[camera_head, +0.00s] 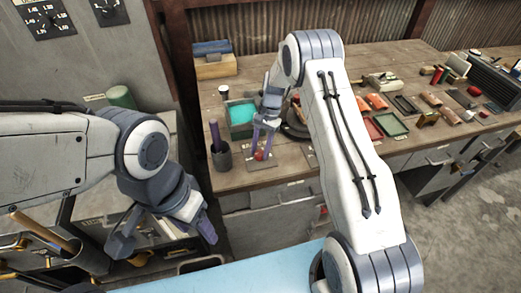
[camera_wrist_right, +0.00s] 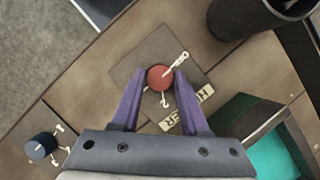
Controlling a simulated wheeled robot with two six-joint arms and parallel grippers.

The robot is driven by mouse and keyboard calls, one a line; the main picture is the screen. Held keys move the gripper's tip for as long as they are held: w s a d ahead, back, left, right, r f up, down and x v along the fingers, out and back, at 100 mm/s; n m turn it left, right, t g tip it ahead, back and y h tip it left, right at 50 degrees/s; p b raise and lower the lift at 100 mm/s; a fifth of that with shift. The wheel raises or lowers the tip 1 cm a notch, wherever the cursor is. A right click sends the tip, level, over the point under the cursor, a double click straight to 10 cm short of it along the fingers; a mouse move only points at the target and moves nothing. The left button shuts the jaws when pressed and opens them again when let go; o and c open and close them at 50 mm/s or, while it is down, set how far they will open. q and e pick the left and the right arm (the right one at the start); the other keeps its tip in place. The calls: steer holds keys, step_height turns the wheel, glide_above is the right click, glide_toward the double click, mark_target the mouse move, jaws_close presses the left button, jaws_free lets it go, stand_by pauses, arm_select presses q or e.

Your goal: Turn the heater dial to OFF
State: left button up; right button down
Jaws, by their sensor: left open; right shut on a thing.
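The heater dial is a round red knob (camera_wrist_right: 160,78) on a dark square plate (camera_wrist_right: 147,56) set in the wooden bench top. A partly hidden label (camera_wrist_right: 187,112) lies beside the plate. White marks show at the upper right of the knob and just below it; I cannot tell which setting it points to. My right gripper (camera_wrist_right: 159,82) is shut on the knob, one purple finger on each side. In the head view the red knob (camera_head: 260,155) shows between the right gripper's fingertips (camera_head: 262,148). My left gripper (camera_head: 165,238) is open and empty, left of the bench.
A dark cup (camera_head: 221,155) holding a purple-handled tool stands left of the dial. A green tray with teal contents (camera_head: 241,117) is behind it. A second, dark blue knob (camera_wrist_right: 40,146) sits nearby. Several tools and trays cover the bench's right side.

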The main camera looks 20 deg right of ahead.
stand_by(0.5)
steer(key=shift+c, duration=2.1)
jaws_free()
steer(key=b+v, duration=0.2)
steer(key=v, duration=0.8)
steer(key=shift+w+r+b, duration=0.15)
steer(key=shift+r+b, duration=0.05)
steer(key=shift+b, duration=0.15)
steer(key=shift+a, duration=0.1)
